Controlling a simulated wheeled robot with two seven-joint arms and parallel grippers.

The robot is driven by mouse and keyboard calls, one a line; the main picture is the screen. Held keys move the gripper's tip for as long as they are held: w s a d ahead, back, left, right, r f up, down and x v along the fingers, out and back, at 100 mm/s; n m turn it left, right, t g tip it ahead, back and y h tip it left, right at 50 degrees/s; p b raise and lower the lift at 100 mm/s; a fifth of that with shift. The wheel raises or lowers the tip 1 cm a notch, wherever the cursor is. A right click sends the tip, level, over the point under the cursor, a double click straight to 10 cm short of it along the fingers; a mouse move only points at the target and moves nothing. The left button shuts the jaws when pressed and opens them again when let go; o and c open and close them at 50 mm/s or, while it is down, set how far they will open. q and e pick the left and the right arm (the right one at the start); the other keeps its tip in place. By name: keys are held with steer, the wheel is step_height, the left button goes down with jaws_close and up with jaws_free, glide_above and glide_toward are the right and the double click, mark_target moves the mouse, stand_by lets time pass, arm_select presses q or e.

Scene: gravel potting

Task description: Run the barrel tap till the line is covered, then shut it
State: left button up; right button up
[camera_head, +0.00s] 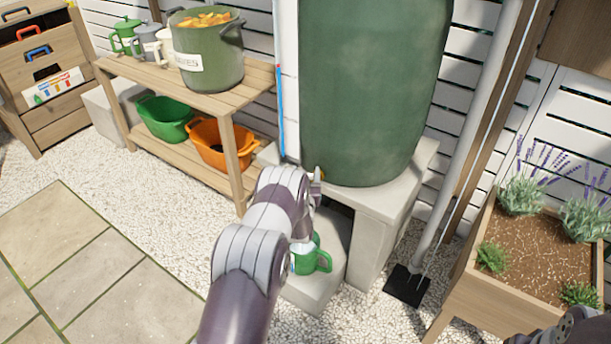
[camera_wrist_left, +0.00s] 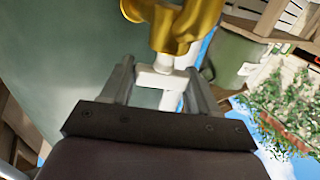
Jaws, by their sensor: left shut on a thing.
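The big green barrel (camera_head: 375,80) stands on a pale stone stand. Its brass tap (camera_wrist_left: 178,22) shows close up in the left wrist view, with a pale lever (camera_wrist_left: 158,78) below it. My left gripper (camera_wrist_left: 160,72) is shut on this lever; in the head view the gripper (camera_head: 317,184) is at the barrel's lower left, mostly behind my arm. A green jug (camera_head: 318,262) stands on the low block (camera_head: 315,288) below the tap, partly hidden by my arm. Its line, its water level and any stream are not visible.
A wooden shelf (camera_head: 250,95) at the left holds a large pot (camera_head: 210,60), several jugs, and green and orange tubs. A planter (camera_head: 475,290) stands at the right. A dark part of my right arm shows at the lower right corner. Paving at the left is clear.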

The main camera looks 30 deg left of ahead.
arm_select(q)
steer(key=n+g+y+b, duration=0.1)
steer(key=y, duration=0.1)
steer(key=n+g+y+b, duration=0.1)
steer(key=n+g+y, duration=0.1)
steer(key=shift+d+f, duration=0.1)
steer(key=shift+f, duration=0.1)
steer(key=shift+r+n+g+y+b, duration=0.15)
steer(key=shift+n+g+y+b, duration=1)
steer(key=shift+n+g+y, duration=0.3)
steer(key=shift+g+y, duration=0.25)
steer(key=o, duration=1)
steer(key=shift+c, duration=0.2)
steer(key=p+v, duration=0.3)
steer(key=v, duration=0.9)
steer(key=shift+s+d, duration=0.15)
steer(key=shift+s, duration=0.1)
steer(key=shift+r, duration=0.1)
